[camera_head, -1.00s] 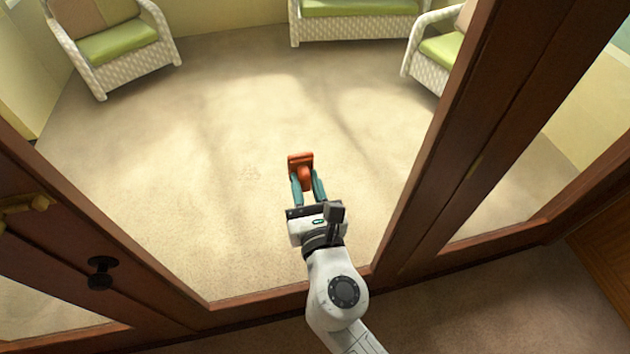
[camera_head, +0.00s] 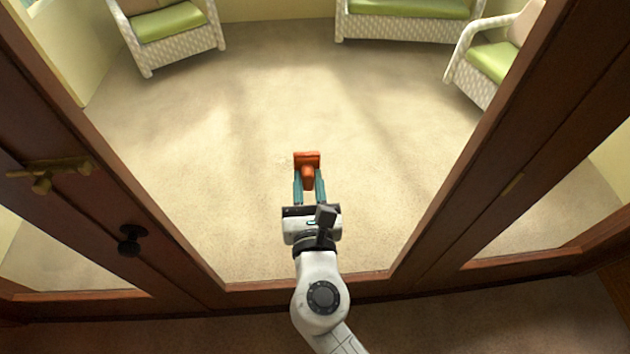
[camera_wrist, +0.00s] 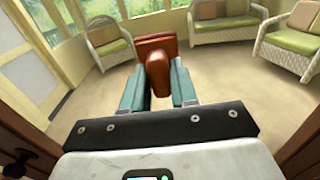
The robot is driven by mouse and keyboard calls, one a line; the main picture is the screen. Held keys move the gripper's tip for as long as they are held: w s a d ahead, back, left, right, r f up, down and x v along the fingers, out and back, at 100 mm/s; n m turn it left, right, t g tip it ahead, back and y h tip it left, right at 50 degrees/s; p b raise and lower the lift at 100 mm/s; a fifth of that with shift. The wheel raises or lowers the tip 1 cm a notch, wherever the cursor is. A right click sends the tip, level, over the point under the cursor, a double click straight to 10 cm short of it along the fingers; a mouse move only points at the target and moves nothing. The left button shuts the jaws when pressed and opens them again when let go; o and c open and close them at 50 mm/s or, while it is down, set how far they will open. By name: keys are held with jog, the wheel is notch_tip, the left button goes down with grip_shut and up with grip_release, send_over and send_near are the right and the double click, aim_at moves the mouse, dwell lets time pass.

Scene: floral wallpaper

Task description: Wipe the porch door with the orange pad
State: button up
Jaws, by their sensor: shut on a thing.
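The orange pad (camera_head: 307,160) has a flat face and a rounded orange handle, and it sits at the front of my gripper (camera_head: 309,182). The two teal fingers are shut on the handle. The pad also shows in the wrist view (camera_wrist: 156,50), between the fingers of my gripper (camera_wrist: 158,84). The porch door (camera_head: 190,262) is dark brown wood with large panes, a brass handle (camera_head: 48,172) and a black knob (camera_head: 130,238). In the head view the pad appears in the middle of the large central pane area. I cannot tell whether it touches any glass.
Beyond the frame lie a beige carpet (camera_head: 230,120) and white wicker chairs with green cushions, one at the left (camera_head: 168,38) and one at the right (camera_head: 488,62). A wicker sofa (camera_head: 408,22) stands at the back. Dark wooden frame posts (camera_head: 440,215) flank my arm.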

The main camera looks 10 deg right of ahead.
jog(key=shift+w+a, duration=0.15)
jog(key=shift+a, duration=3.2)
jog(key=s, duration=0.6)
jog(key=shift+s+a, duration=0.1)
jog(key=shift+s, duration=0.05)
jog(key=shift+s, duration=1.35)
